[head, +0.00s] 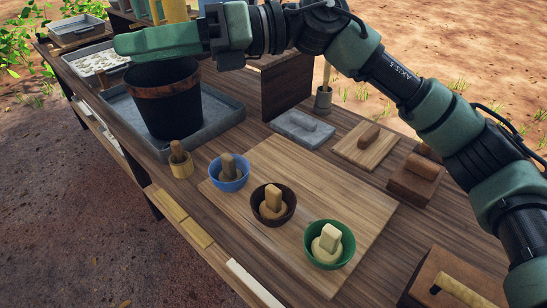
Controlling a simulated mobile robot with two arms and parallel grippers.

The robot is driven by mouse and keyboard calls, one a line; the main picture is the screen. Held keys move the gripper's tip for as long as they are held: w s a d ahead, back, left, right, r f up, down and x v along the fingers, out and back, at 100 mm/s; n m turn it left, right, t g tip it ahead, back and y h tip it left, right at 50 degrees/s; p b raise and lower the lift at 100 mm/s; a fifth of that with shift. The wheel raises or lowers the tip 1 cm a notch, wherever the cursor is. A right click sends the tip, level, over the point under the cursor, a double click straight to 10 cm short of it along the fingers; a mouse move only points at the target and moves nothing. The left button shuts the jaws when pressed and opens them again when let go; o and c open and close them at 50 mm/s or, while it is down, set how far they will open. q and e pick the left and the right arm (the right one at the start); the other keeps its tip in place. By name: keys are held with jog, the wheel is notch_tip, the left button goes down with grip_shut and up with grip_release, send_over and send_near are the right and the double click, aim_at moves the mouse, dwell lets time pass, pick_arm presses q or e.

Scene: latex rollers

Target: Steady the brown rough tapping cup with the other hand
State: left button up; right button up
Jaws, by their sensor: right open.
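The brown cup (262,212) stands upright on the pale wooden board (330,190), between the blue cup (225,184) and the green cup (318,260). A tan block stands in it and hides most of its inside. No gripper touches it. My right gripper (122,43) is far from the cup, up at the left, just above the rim of a large black bucket (170,112). It points left and is open; its fingers are seen from the side and I see nothing held. My left gripper is out of view.
The bucket stands in a grey tray (226,112). A small yellowish pot (182,170) with a brown peg stands left of the blue cup. Wooden blocks with handles (412,180) line the right side. The board's right part is clear.

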notch_tip(320, 180, down, 10)
jog(key=h, duration=0.5)
jog(key=m+t+h, duration=0.4)
jog(key=m+h, duration=0.2)
jog(key=h, duration=0.6)
send_near(273, 198)
jog(key=shift+w+a+r, duration=0.1)
jog(key=shift+w+a, duration=0.05)
jog(key=shift+w, duration=0.55)
jog(key=shift+f, duration=0.3)
notch_tip(273, 198, down, 11)
jog(key=shift+f, duration=0.15)
